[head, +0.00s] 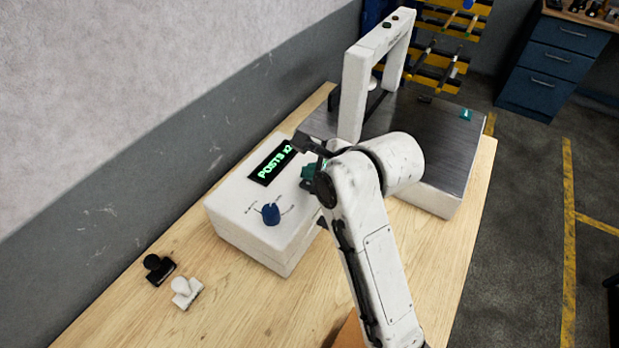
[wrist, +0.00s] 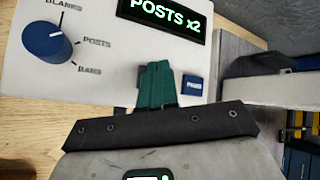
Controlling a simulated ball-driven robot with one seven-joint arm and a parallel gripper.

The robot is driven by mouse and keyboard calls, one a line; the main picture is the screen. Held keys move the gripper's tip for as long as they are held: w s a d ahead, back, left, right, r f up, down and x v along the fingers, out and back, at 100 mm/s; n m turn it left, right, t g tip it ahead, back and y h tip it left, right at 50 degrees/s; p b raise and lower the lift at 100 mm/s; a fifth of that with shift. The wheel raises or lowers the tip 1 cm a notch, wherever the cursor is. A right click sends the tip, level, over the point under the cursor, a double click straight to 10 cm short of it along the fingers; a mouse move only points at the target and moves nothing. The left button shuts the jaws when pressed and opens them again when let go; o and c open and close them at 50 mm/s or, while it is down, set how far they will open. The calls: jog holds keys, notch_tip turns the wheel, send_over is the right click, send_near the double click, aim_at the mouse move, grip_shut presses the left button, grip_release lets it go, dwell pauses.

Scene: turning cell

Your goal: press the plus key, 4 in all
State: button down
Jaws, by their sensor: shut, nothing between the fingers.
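The white control box (head: 240,212) stands on the wooden bench. Its dark display (head: 272,163) shows green text, which reads "POSTS x2" in the wrist view (wrist: 163,12). A blue knob (head: 270,213) sits on its face; in the wrist view the knob (wrist: 48,45) has the labels BLANKS, POSTS and BARS around it. My gripper (wrist: 159,66) has its green fingers together, over the panel below the display. A dark key (wrist: 142,77) shows partly beside the fingers' left edge; its marking is hidden. A blue key (wrist: 192,85) with small white lettering lies just right of the fingers. I cannot tell whether the fingertips touch a key.
A small green piece (head: 466,115) lies on the bed. A black object (head: 157,268) and a white one (head: 186,291) sit on the bench at left.

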jog(key=shift+f, duration=0.5)
dwell(0.7)
jog(key=shift+r, duration=0.15)
jog(key=shift+r+p, duration=0.75)
jog(key=shift+p, duration=0.55)
notch_tip(320, 180, up, 3)
jog(key=shift+f+p, duration=0.1)
jog(key=shift+p, duration=0.9)
jog(key=shift+r, duration=1.1)
jog(key=shift+w, duration=0.1)
dwell(0.6)
